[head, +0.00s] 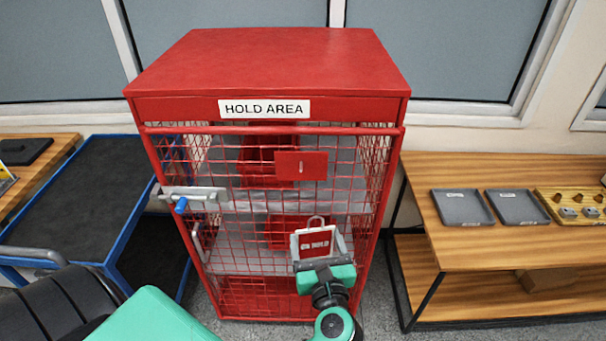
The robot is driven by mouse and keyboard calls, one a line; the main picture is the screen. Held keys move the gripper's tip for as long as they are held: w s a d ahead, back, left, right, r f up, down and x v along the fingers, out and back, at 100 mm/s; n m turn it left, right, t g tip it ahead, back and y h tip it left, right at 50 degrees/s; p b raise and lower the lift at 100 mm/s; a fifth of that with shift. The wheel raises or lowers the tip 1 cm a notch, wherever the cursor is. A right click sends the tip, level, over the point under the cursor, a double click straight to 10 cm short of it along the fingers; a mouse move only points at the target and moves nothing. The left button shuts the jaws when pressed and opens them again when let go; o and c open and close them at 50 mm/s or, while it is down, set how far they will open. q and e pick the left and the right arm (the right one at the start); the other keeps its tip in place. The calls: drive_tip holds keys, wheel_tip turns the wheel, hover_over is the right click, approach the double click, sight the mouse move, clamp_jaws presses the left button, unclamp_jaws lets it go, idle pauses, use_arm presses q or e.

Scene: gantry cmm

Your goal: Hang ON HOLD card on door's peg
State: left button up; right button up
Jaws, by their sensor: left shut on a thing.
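The ON HOLD card (314,242) is red with a pale frame and has a loop at its top. My left gripper (323,262) is shut on its lower edge and holds it upright in front of the cage door's lower half. The door (255,222) is red wire mesh and looks closed. A red plate (286,163) on its upper half carries a small pale peg (301,167). The card is below the plate and slightly right of it, apart from the peg. My right gripper is not in view.
The red HOLD AREA cabinet (270,65) has a latch with a blue grip (181,205) at the door's left. Red bins sit on shelves inside. A blue-framed cart (75,195) stands left. A wooden bench (480,245) with grey trays (462,207) stands right.

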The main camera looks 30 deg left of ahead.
use_arm(q)
drive_tip(key=shift+w+a, duration=0.1)
drive_tip(key=shift+n+g+y, duration=0.5)
drive_tip(key=shift+y, duration=0.2)
drive_tip(key=shift+w+d+f+b+x, duration=0.2)
drive_tip(key=shift+b+x, duration=0.75)
drive_tip(key=shift+x, duration=2.1)
drive_tip(key=shift+w+d+f+b+x, duration=0.25)
drive_tip(key=shift+b+x, duration=0.7)
drive_tip(key=shift+x, duration=2.1)
drive_tip(key=shift+w+d+f+b+x, duration=0.2)
drive_tip(key=shift+b+x, duration=0.75)
drive_tip(key=shift+x, duration=2.05)
drive_tip(key=shift+w+a+f+b, duration=0.25)
drive_tip(key=shift+w+b, duration=0.05)
drive_tip(key=shift+f, duration=0.2)
